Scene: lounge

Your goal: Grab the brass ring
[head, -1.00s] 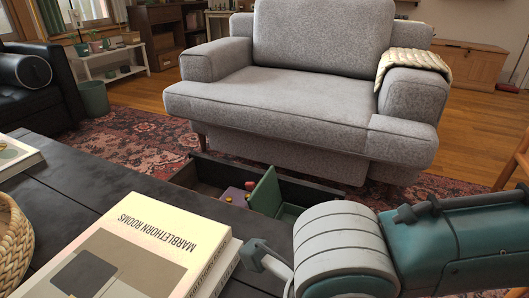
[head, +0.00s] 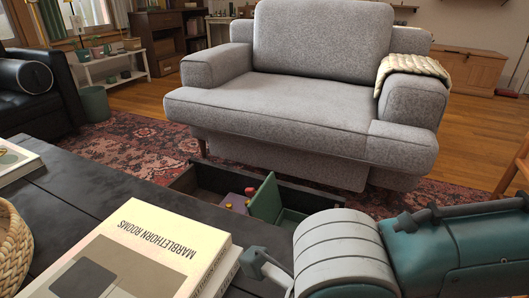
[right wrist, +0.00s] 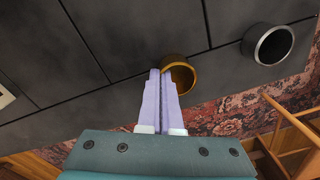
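In the right wrist view the brass ring (right wrist: 180,74) is at the table's edge, its opening towards the camera. My right gripper (right wrist: 160,72) has its two pale lilac fingers together, with only a thin gap between them. The tips are at the left wall of the brass ring, one finger overlapping its opening, and appear shut on that wall. The contact itself is partly hidden. The ring does not show in the head view, where my right arm covers the lower right. My left gripper is not in view.
A silver ring (right wrist: 268,45) stands to the right on the dark table (right wrist: 110,55). The head view shows books (head: 135,250) and a woven basket (head: 12,245) on the table. Beyond it are an open box (head: 200,187) on the rug and a grey sofa (head: 270,105).

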